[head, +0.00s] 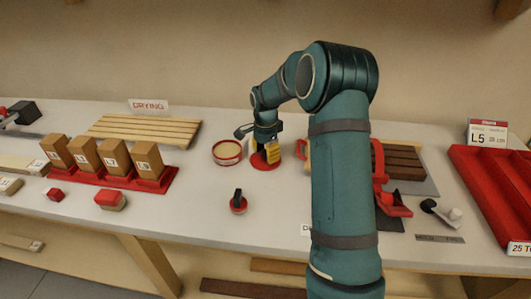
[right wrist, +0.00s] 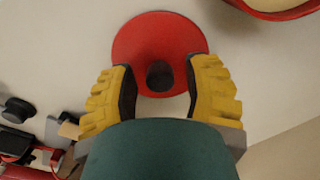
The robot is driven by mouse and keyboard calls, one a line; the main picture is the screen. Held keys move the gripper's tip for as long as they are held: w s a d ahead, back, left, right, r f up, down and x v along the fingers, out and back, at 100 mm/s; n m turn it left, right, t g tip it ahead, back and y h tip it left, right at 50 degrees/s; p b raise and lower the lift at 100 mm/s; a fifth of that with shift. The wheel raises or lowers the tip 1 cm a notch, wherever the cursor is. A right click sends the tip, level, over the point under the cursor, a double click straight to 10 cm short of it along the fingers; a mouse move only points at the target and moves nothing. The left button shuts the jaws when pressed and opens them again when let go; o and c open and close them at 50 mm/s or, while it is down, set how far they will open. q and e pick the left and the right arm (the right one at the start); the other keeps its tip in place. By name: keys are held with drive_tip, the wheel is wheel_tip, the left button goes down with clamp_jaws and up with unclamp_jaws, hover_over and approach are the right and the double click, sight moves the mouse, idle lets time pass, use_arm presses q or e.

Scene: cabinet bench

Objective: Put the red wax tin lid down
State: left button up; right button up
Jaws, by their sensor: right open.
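The red wax tin lid (head: 262,163) appears to lie flat on the white bench, just right of the open round tin (head: 227,152). In the right wrist view the lid (right wrist: 160,32) is a red disc with a dark knob in its middle. My right gripper (head: 265,153) is over the lid. Its yellow fingers (right wrist: 163,92) stand open on either side of the knob, with a gap on both sides. The tin's red rim (right wrist: 275,10) shows at the top right of the right wrist view. My left gripper is not in view.
A slatted wooden rack (head: 145,130) with a DRYING sign (head: 148,105) stands behind left. Tan labelled blocks (head: 116,157) stand in a red holder at left. A small red item with a black handle (head: 238,202) sits in front. A red tray (head: 490,185) is at right.

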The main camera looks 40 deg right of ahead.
sight(265, 152)
wheel_tip(265, 152, up, 12)
drive_tip(key=p, duration=0.2)
drive_tip(key=shift+p, duration=0.3)
idle(0.5)
